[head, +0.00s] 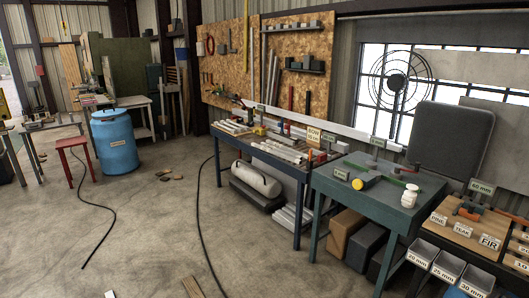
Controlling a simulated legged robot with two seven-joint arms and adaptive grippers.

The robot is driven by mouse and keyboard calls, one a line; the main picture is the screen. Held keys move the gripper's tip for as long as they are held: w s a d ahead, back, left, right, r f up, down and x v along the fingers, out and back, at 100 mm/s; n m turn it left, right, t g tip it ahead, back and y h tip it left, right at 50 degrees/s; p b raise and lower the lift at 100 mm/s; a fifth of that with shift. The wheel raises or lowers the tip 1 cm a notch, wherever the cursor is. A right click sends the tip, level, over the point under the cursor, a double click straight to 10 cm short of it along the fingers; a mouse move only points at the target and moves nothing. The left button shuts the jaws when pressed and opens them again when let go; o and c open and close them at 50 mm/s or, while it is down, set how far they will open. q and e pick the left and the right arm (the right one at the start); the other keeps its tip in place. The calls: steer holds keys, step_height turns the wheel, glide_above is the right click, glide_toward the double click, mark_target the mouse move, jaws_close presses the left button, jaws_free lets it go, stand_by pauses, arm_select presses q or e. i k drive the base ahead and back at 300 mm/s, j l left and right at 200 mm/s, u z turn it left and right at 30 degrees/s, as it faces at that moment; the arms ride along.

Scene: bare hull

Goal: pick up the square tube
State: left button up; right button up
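Several pale lengths of bar or tube (277,151) lie on the dark-topped workbench (292,172) with blue legs. At this size I cannot tell which of them is the square tube. A long white straight length (340,132) runs along the back of the benches below the window, and its section is not clear. More pale lengths (292,217) lie low under the same bench. Neither of my grippers shows in the head view.
A green table (385,207) with a white bottle (410,196) adjoins the bench on the right. A wooden-topped table (460,231) with labelled bins is at far right. A blue barrel (114,143) and red stool (71,143) stand left. Dark cables cross the mostly open floor.

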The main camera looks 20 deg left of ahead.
mark_target(292, 159)
steer(key=i+j+u, duration=0.1)
steer(key=i+j, duration=0.2)
steer(key=i, duration=0.25)
steer(key=i+j, duration=0.3)
steer(key=i, duration=0.25)
steer(key=i+j+u, duration=0.15)
steer(key=i, duration=0.45)
steer(key=i+j, duration=0.35)
steer(key=i, duration=0.2)
steer(key=i+j+u, duration=0.15)
steer(key=i, duration=0.4)
steer(key=z, duration=0.4)
steer(key=i+j+z, duration=0.3)
steer(key=z, duration=0.15)
steer(key=i+j+z, duration=0.2)
steer(key=j+z, duration=0.25)
steer(key=i+j+z, duration=0.15)
steer(key=j+z, duration=0.25)
